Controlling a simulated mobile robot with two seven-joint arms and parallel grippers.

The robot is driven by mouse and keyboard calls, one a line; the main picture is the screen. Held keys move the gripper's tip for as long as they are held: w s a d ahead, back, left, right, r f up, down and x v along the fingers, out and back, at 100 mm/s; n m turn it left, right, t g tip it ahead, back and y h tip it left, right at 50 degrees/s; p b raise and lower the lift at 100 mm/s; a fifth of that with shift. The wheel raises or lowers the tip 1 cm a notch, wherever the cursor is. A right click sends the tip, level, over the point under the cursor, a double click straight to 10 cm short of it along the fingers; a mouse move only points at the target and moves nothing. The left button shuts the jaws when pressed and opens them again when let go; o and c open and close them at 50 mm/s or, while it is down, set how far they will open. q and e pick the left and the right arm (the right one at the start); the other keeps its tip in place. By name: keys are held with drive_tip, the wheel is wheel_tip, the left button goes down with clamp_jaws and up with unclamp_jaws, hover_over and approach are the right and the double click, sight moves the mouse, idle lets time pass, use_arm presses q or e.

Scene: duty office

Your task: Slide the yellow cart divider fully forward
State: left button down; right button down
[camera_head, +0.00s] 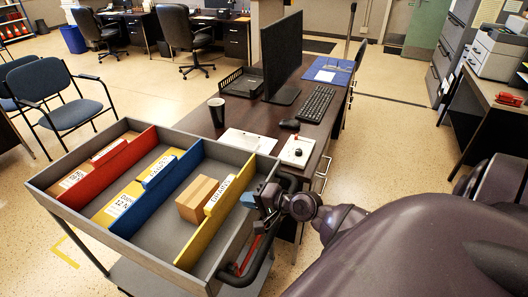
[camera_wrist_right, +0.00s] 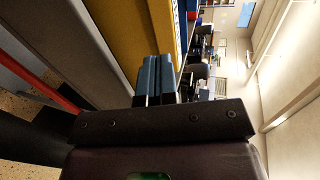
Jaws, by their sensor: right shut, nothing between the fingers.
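The grey cart (camera_head: 95,138) stands at the left front in the head view, with red, blue and yellow dividers across it. My right gripper (camera_head: 249,200) is shut and empty at the cart's right side, close to the yellow divider's right face. Its blue fingertips (camera_wrist_right: 157,75) are together beside the divider; I cannot tell whether they touch it. My left gripper is not in view.
A cardboard box (camera_head: 197,199) lies between the blue divider (camera_head: 155,192) and the yellow one. Files stand by the red divider (camera_head: 105,166). The cart's black handle (camera_head: 262,262) is beside my right wrist. A desk with a monitor (camera_head: 282,55) stands just behind the cart.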

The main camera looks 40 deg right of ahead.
sight(222, 192)
drive_tip(key=x, duration=0.2)
drive_tip(key=r+x, duration=0.1)
drive_tip(key=x, duration=0.2)
drive_tip(key=shift+w+r+p, duration=0.1)
drive_tip(key=shift+w+p, duration=0.05)
drive_tip(key=shift+p, duration=0.15)
drive_tip(key=shift+w+a, duration=0.1)
drive_tip(key=shift+w, duration=0.1)
drive_tip(key=shift+w+a+r+p, duration=0.1)
drive_tip(key=shift+w+a+p, duration=0.15)
drive_tip(key=shift+w, duration=0.25)
drive_tip(key=shift+w+a+p, duration=0.1)
drive_tip(key=shift+w+a, duration=0.1)
drive_tip(key=shift+w, duration=0.25)
